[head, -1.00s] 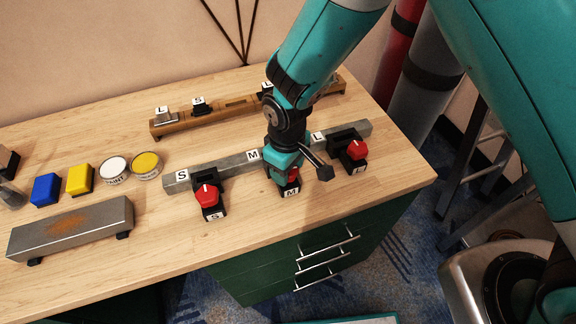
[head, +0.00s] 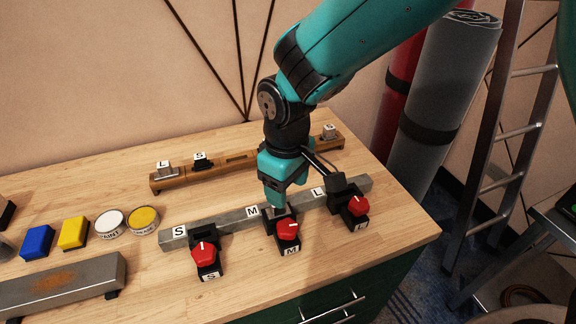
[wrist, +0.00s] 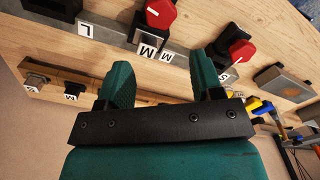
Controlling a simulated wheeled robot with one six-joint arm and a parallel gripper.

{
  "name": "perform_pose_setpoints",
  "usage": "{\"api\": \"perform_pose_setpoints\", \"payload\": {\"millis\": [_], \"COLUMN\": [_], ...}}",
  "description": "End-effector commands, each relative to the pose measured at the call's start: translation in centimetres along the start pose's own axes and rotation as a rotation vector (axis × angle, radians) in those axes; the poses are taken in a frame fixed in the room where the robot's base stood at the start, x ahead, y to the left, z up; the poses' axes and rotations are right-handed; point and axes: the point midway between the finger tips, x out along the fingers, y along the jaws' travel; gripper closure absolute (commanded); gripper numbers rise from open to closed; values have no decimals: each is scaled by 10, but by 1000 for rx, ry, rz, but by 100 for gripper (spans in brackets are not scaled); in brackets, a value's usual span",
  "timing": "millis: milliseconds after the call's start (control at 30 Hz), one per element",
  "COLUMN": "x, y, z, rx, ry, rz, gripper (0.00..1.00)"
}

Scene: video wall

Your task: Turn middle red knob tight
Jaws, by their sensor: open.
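The middle red knob (head: 288,229) sits on a black clamp marked M at the front of a grey metal bar (head: 235,214) on the wooden bench. It shows in the wrist view (wrist: 160,12) near the top edge. My gripper (head: 279,200) is open and empty, pointing down behind the knob, over the middle clamp and bar. In the wrist view its two green fingers (wrist: 162,75) stand apart, with the knob beyond their tips, not between them. Whether a finger touches the bar or clamp is not clear.
Red knobs stand at left, marked S (head: 204,254), and right, marked L (head: 358,206). A wooden rail (head: 240,160) with small labelled pieces lies behind. Paint cans, yellow and blue blocks and a rusty metal bar (head: 60,285) occupy the left. Bench is clear between bar and rail.

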Motion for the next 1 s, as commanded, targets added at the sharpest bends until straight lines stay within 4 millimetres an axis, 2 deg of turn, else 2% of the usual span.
{"api": "perform_pose_setpoints", "payload": {"millis": [100, 300, 867, 933, 1000], "x": [-24, -48, -54, -60, -72], "y": [0, 1, 1, 3, 5], "z": [-1, -1, 1, 8, 24], "rx": [1, 1, 3, 14, 36], "ry": [4, 2, 2, 11, 30], "rz": [1, 1, -1, -10, -31], "gripper": [40, 40, 40, 40, 40]}}
